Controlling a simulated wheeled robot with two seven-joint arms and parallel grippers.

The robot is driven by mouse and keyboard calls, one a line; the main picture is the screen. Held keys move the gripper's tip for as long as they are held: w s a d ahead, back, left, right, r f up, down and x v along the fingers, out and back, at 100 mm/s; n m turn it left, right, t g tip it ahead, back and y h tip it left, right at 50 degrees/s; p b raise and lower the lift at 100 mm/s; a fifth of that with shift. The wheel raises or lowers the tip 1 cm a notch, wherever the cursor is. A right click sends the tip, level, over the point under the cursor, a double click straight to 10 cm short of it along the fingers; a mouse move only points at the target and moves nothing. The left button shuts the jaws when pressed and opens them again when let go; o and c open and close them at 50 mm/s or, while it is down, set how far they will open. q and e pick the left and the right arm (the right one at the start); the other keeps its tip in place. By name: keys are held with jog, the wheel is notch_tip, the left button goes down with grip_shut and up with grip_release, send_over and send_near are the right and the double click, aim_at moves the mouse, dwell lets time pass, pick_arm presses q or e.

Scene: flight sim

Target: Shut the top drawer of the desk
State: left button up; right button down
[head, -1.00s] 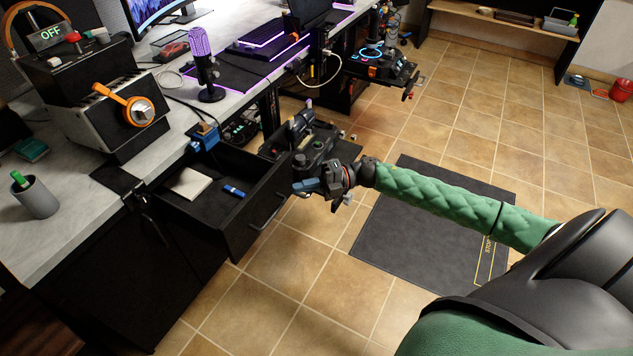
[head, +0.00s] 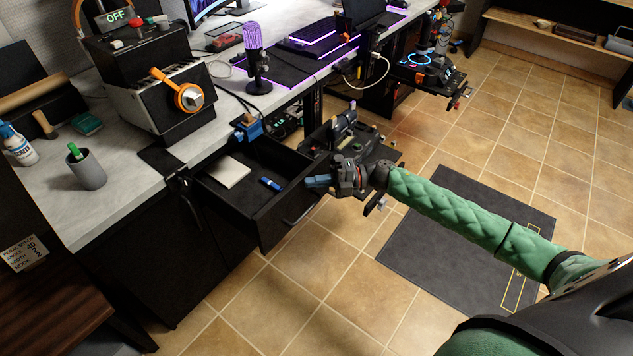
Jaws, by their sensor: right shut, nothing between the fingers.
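The desk's top drawer (head: 285,222) is black and stands pulled out from under the grey desktop (head: 120,180). A metal bar handle (head: 303,210) is on its front face. A white notepad (head: 228,172) and a blue object (head: 270,184) lie inside it. My right gripper (head: 318,181) is shut and empty, just to the right of the drawer front's upper edge, near the handle. I cannot tell whether its tips touch the front. My left gripper is not in view.
A black side unit with controls (head: 350,140) stands just behind my right gripper. A pen cup (head: 86,168), a box with an orange lever (head: 150,95) and a microphone (head: 257,65) are on the desktop. A dark mat (head: 430,245) lies on the open tiled floor.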

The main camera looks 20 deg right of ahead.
jog(key=w+a+b, duration=0.2)
jog(key=w+a, duration=0.4)
jog(key=w, duration=0.4)
jog(key=w+a+b, duration=0.2)
jog(key=w+a, duration=0.4)
jog(key=w, duration=0.4)
jog(key=shift+w+a, duration=0.4)
